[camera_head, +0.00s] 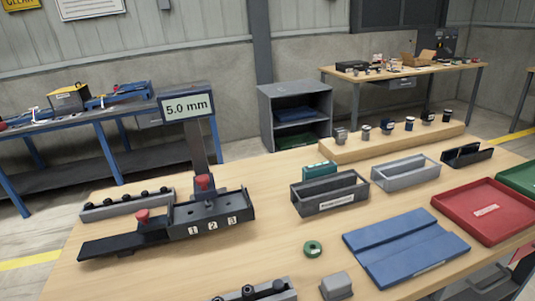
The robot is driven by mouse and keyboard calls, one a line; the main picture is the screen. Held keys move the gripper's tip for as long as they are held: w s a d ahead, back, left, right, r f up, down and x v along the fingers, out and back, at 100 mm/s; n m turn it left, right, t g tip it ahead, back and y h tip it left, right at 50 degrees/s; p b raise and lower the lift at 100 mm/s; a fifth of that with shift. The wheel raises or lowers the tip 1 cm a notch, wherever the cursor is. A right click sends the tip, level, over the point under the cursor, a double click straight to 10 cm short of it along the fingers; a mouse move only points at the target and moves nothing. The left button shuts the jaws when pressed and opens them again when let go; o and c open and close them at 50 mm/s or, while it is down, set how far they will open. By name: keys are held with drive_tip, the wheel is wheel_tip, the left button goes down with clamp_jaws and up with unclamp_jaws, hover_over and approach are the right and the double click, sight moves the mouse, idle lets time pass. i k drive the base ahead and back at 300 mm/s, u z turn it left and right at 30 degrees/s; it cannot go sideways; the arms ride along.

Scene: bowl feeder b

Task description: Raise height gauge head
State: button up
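The height gauge (197,150) stands on the left part of the wooden table. Its display (187,106) reads 5.0 mm at the top of a dark, slightly tilted-looking column. A red knob (204,182) sits low at the column's foot, close above the dark base. A second red knob (142,215) is on the left part of the base. The base front (212,228) carries labels 1, 2 and 3. The gauge head appears to be low on the column; its exact outline is hard to tell. My gripper is not in view.
Dark and grey bins (330,194) stand mid-table, with a blue mat (405,245) in front and a red tray (487,210) to the right. A green ring (312,249) and grey block (336,286) lie near the front. A rack (127,204) stands behind the gauge's left.

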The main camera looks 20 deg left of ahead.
sight(204, 185)
drive_tip(key=u, duration=0.05)
drive_tip(key=i, duration=1.3)
drive_tip(key=u, duration=0.65)
